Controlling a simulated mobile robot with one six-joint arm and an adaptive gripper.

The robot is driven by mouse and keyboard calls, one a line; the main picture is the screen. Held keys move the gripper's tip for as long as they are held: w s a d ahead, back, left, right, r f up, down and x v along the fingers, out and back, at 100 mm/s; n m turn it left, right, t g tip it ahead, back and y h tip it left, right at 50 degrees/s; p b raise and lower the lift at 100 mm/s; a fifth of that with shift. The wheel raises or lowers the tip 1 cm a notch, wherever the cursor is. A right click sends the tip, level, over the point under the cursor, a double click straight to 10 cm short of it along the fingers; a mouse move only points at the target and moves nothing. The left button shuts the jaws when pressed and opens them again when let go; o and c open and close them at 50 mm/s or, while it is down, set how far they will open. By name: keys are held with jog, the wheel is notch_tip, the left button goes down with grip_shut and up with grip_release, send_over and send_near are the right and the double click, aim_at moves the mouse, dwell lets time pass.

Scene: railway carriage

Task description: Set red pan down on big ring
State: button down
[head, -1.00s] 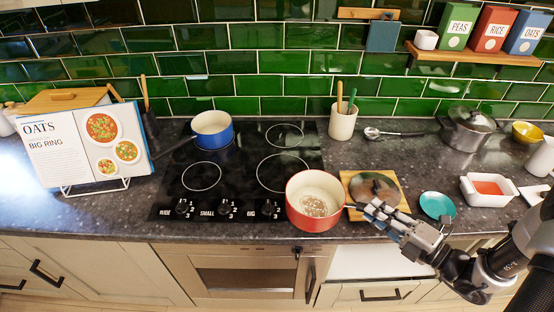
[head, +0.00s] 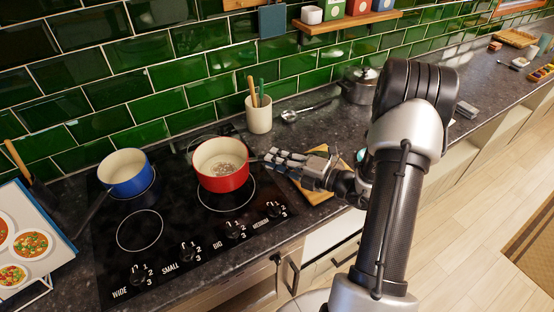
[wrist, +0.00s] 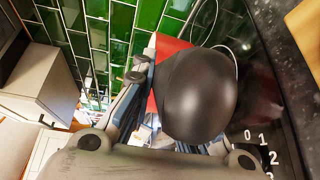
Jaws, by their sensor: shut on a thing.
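The red pan (head: 222,176), pale inside with small bits in the bottom, is upright over the right half of the black hob (head: 180,240). My gripper (head: 270,160) is shut on its handle at the pan's right; the fingers hide most of the handle. In the wrist view a dark rounded handle end fills the middle, with the red pan wall (wrist: 168,55) behind. A ring (head: 226,208) shows in front of the pan, and part of another shows behind it. I cannot tell which is the big ring, or whether the pan touches the glass.
A blue pan (head: 127,178) stands on the back left ring, its handle towards the front left. The front left ring (head: 139,230) is bare. A utensil pot (head: 259,118) stands behind the gripper. A wooden board (head: 318,192) lies under my arm. Knobs line the hob's front.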

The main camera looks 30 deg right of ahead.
jog(key=shift+p, duration=0.3)
jog(key=shift+a+f+b, duration=0.1)
jog(key=shift+f+b, duration=1.7)
jog(key=shift+f, duration=1.7)
jog(key=c, duration=1.5)
grip_release()
jog(key=shift+c, duration=0.3)
jog(key=c, duration=0.3)
jog(key=shift+c, duration=0.2)
